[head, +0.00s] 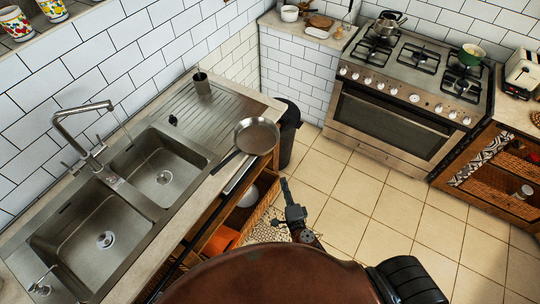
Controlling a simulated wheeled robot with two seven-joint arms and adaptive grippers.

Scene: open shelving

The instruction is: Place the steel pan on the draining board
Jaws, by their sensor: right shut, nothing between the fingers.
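The steel pan (258,134) is round and shallow, with a dark handle pointing down-left over the counter strip. It appears level at the front right edge of the counter, partly beyond that edge in the picture. I cannot tell how much of it rests on the surface. The ribbed draining board (218,116) lies to its left, beyond the sink bowls. My right gripper (284,184) is shut and empty, below and right of the pan, apart from it in the picture. My left gripper is not in view.
A dark cup (202,83) stands at the back of the draining board. The sink (160,170) has a tall tap (75,130). A black bin (288,132) stands beyond the counter end. An open drawer (240,212) sits below the counter. Tiled floor (365,205) is clear before the stove (405,100).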

